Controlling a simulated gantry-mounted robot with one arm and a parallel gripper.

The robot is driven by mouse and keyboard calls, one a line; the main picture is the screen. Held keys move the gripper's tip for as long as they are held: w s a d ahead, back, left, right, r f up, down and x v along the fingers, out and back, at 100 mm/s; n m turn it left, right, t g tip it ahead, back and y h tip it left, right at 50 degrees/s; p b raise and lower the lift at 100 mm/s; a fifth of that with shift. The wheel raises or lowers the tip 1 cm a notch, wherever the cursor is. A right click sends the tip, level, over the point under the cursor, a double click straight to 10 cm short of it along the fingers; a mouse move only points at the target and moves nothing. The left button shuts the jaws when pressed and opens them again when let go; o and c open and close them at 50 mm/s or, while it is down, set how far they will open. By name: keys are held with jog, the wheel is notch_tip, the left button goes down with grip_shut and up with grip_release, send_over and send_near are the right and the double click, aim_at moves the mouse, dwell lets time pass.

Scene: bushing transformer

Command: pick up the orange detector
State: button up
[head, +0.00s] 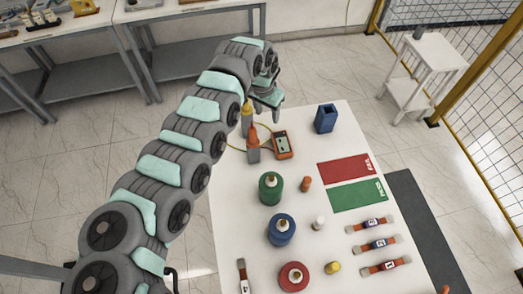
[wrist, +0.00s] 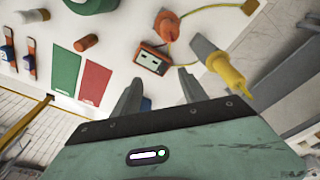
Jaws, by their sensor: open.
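The orange detector, an orange-edged box with a dark face and a pale display, lies on the white table (head: 225,215) near its far edge in the head view (head: 283,145). A yellow cable joins it to two probes, one orange-tipped (head: 252,145) and one yellow-tipped (head: 247,117). My gripper (head: 268,97) is above the table's far edge, beyond the detector. In the wrist view the detector (wrist: 149,62) lies just past my open, empty fingers (wrist: 160,88), apart from them. The probes show there too, the yellow one (wrist: 220,65) right of the fingers.
A blue box (head: 326,118) stands right of the detector. Red (head: 343,168) and green (head: 357,195) mats lie nearer. Green (head: 270,188), blue (head: 281,229) and red (head: 293,276) round parts stand in front, with several small labelled pieces at the right.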

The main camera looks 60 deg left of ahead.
aim_at(253, 130)
jog(key=shift+g+h, duration=0.3)
jog(key=shift+g, duration=0.6)
jog(key=s, duration=0.5)
jog(key=shift+s+d, duration=0.25)
jog(key=shift+d, duration=0.05)
jog(key=shift+s+f, duration=0.2)
notch_tip(253, 130, down, 5)
jog(key=shift+r+p, duration=0.1)
jog(key=shift+p, duration=0.45)
jog(key=shift+w+a+f, duration=0.1)
jog(key=shift+w+f, duration=0.05)
jog(key=shift+f, duration=0.45)
jog(key=shift+a+f+p, duration=0.15)
jog(key=shift+f+p, duration=0.1)
jog(key=shift+f, duration=0.85)
jog(key=shift+a+f+p, duration=0.15)
jog(key=shift+f+p, duration=0.05)
jog(key=shift+f, duration=0.85)
jog(key=shift+c, duration=0.4)
grip_shut()
